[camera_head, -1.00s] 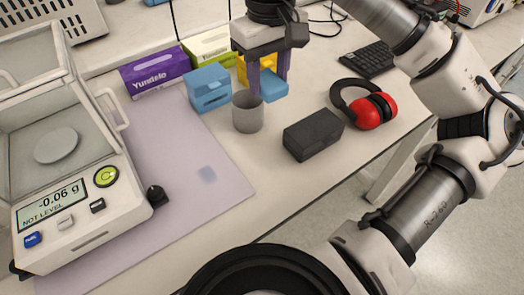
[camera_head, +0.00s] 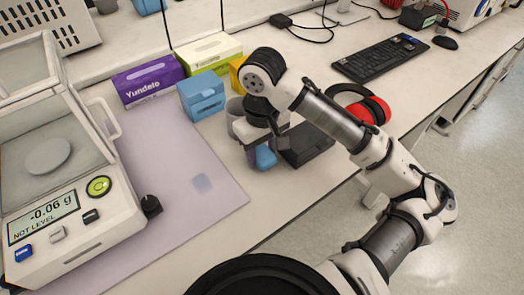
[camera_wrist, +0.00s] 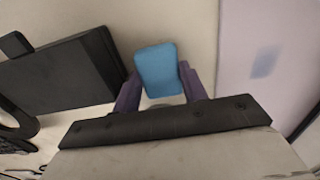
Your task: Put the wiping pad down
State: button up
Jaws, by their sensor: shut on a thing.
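The blue wiping pad (camera_head: 265,157) is in my gripper, low over the bench in front of the grey cup. In the wrist view the pad (camera_wrist: 157,70) sits between the two purple fingers of my gripper (camera_wrist: 160,88), which are shut on it. Pale bench surface shows around the pad. I cannot tell whether the pad touches the bench. In the head view my wrist and arm cover much of my gripper (camera_head: 258,155).
A black box (camera_head: 308,146) stands just right of my gripper, with red-black earmuffs (camera_head: 372,108) behind it. The grey cup (camera_head: 236,108) is partly hidden. A lilac mat (camera_head: 170,165) with a bluish smudge (camera_head: 202,183) and a balance (camera_head: 75,190) lie left.

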aim_at(262, 153)
jog(key=shift+f, duration=0.5)
jog(key=shift+f, duration=0.1)
jog(key=o, duration=0.7)
notch_tip(262, 153, up, 12)
jog(key=shift+r, duration=0.15)
